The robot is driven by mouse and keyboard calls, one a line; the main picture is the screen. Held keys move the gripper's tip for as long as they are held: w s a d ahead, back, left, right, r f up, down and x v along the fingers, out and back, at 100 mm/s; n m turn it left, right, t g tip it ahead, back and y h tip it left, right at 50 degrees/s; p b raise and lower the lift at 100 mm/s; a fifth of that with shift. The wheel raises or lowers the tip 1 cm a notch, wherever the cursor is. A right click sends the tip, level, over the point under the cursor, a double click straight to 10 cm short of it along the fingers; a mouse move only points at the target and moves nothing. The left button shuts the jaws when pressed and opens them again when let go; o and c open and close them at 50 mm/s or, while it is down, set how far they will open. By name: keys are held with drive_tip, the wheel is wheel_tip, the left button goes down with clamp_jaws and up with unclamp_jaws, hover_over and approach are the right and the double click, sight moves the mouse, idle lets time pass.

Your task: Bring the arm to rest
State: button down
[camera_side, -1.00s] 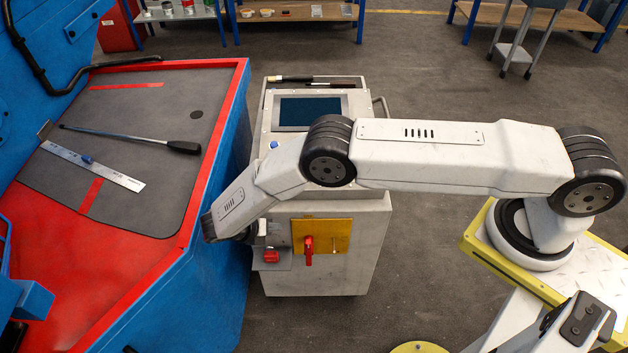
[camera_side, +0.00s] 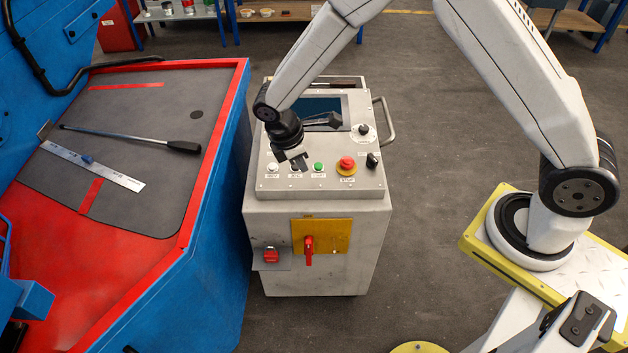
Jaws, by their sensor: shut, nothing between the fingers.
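My gripper (camera_side: 293,161) hangs from my bent arm over the sloped top of the grey control cabinet (camera_side: 262,226). It points down in front of the dark screen (camera_side: 318,103), near the row of buttons. It looks shut and empty, though its fingertips are small in this view. Whether the tips touch the panel cannot be told. My upper arm links rise high, partly out of the top of the picture.
The panel carries a red stop button (camera_side: 346,164), a green button (camera_side: 318,166) and a black knob (camera_side: 371,160). A red switch (camera_side: 308,243) sits on the cabinet front. The blue and red machine (camera_side: 216,170) stands left, with a ruler (camera_side: 98,168) and a rod (camera_side: 135,136) on it.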

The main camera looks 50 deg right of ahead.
drive_tip(key=s+d+r+m+t+y, duration=0.1)
drive_tip(key=s+d+r+m+t, duration=0.1)
drive_tip(key=s+d+r+m, duration=0.2)
drive_tip(key=s+d+r+m+t+y, duration=0.1)
drive_tip(key=s+d+r+m+y, duration=0.1)
drive_tip(key=s+d+r+m, duration=0.2)
drive_tip(key=s+r+m, duration=0.2)
drive_tip(key=s+m, duration=0.2)
drive_tip(key=s, duration=0.2)
drive_tip(key=shift+s+d+m+t, duration=0.15)
drive_tip(key=shift+s+m+t, duration=0.1)
drive_tip(key=shift+m+t, duration=0.15)
drive_tip(key=shift+c, duration=2.2)
unclamp_jaws()
drive_tip(key=shift+w, duration=0.1)
